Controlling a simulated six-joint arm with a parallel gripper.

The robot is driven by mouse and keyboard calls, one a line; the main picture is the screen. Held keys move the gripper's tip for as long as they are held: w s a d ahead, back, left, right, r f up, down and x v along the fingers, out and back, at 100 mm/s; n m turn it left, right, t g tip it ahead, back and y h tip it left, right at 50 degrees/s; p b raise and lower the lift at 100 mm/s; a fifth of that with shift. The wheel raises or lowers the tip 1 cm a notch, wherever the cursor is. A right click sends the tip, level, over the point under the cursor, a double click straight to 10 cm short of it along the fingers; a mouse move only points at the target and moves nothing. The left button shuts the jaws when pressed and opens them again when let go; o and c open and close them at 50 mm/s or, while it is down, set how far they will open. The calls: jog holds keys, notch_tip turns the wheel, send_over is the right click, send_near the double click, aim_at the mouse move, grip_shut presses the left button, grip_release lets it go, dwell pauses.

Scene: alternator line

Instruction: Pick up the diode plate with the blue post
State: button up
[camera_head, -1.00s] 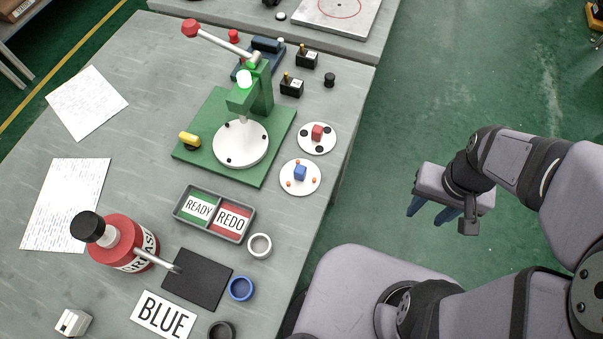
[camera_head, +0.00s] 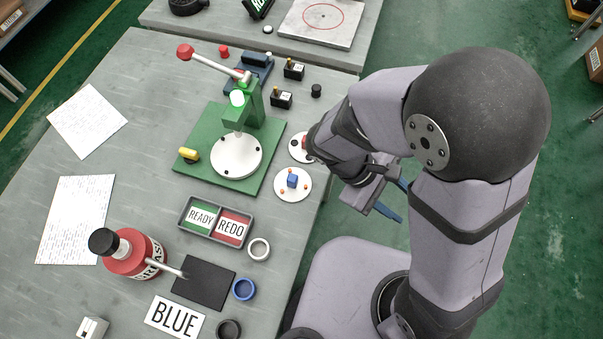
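The diode plate with the blue post (camera_head: 282,188) is a white round disc with a blue block and small orange studs on it. It lies flat on the table near the right edge, to the right of the green press base. My gripper (camera_head: 402,202) is off to the right of the plate, past the table edge and over the floor. Its two blue fingers show apart with nothing seen between them; my arm hides part of it.
A second white plate (camera_head: 296,154) with a red post lies just behind, partly covered by my arm. The green press (camera_head: 212,160) with its lever stands to the left. A READY/REDO tray (camera_head: 215,221), white ring (camera_head: 259,249) and blue ring (camera_head: 244,289) lie in front.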

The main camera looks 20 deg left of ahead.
aim_at(292, 179)
jog(key=a+r+n+t+y+p, duration=0.1)
jog(key=a+r+n+t+p, duration=0.1)
jog(key=a+n+t, duration=0.2)
jog(key=a+r+n+t+y+p, duration=0.2)
jog(key=a+n+t, duration=0.2)
jog(key=a+n, duration=0.3)
jog(key=s+a+r+n+t+y+p, duration=0.1)
jog(key=a+r+n+t+y+p, duration=0.1)
jog(key=a+n+t, duration=0.3)
jog(key=shift+a+n, duration=0.3)
jog(key=shift+a, duration=1.8)
jog(key=s+a+n+y, duration=0.1)
jog(key=s+n, duration=0.1)
jog(key=s+a+f+n+y+p, duration=0.1)
jog(key=s+f+n+y+p, duration=0.1)
jog(key=s+n, duration=0.1)
jog(key=shift+s+a+n, duration=0.3)
jog(key=shift+a, duration=0.1)
jog(key=shift+s+f+y, duration=0.15)
jog(key=shift+s+y, duration=0.1)
jog(key=shift+y, duration=0.05)
jog(key=shift+b+x, duration=0.85)
jog(key=shift+x, duration=0.8)
jog(key=shift+b+x, duration=0.3)
jog(key=shift+x, duration=0.6)
grip_shut()
